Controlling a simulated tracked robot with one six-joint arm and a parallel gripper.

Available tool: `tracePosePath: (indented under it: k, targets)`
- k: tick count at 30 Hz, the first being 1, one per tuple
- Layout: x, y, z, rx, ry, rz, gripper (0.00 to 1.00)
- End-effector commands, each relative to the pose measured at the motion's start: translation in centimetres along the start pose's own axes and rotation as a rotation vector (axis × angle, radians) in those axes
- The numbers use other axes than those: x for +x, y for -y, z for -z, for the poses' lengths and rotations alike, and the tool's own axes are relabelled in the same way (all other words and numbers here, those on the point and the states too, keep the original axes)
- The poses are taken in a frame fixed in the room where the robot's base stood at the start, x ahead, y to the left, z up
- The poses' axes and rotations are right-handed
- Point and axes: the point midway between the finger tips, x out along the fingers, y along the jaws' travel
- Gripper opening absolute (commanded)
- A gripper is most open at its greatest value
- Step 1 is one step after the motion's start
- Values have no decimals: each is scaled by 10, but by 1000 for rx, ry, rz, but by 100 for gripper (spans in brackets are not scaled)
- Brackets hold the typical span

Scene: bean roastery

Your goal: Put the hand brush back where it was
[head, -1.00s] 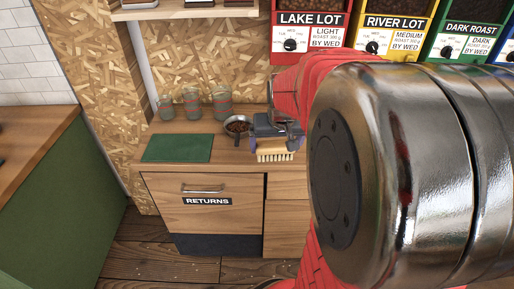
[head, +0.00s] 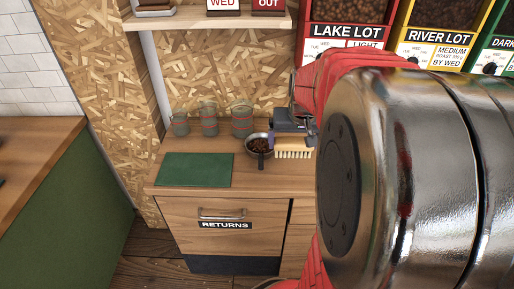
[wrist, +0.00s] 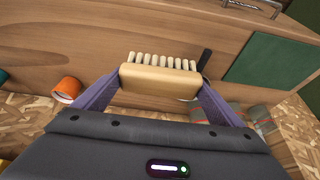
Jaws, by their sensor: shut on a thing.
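The hand brush has a pale wooden block and light bristles. It shows in the head view (head: 294,153) over the counter, right of the small pan of beans, and in the wrist view (wrist: 160,80). My gripper (head: 291,137) is shut on the brush's block. In the wrist view the two purple fingers of my gripper (wrist: 160,84) press its two ends, and the bristles point away from the gripper. Whether the brush touches the counter is unclear. The green mat (head: 195,169) lies bare at the counter's left.
The pan of beans (head: 260,147) stands close left of the brush. A RETURNS drawer (head: 225,213) is below. An orange cup (wrist: 67,90) shows in the wrist view. Bean dispensers (head: 345,30) stand right. My arm hides the counter's right part.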

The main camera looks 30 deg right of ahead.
Motion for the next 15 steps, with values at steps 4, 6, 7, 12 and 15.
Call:
tracePosePath:
  k: [4,6,7,12,15]
  targets:
    - [0,1,0,-3,-1,1,66]
    - [0,2,0,-4,-1,2,66]
    - [0,2,0,-5,0,2,66]
    - [7,3,-3,-6,2,3,66]
    - [20,3,-9,-7,4,3,66]
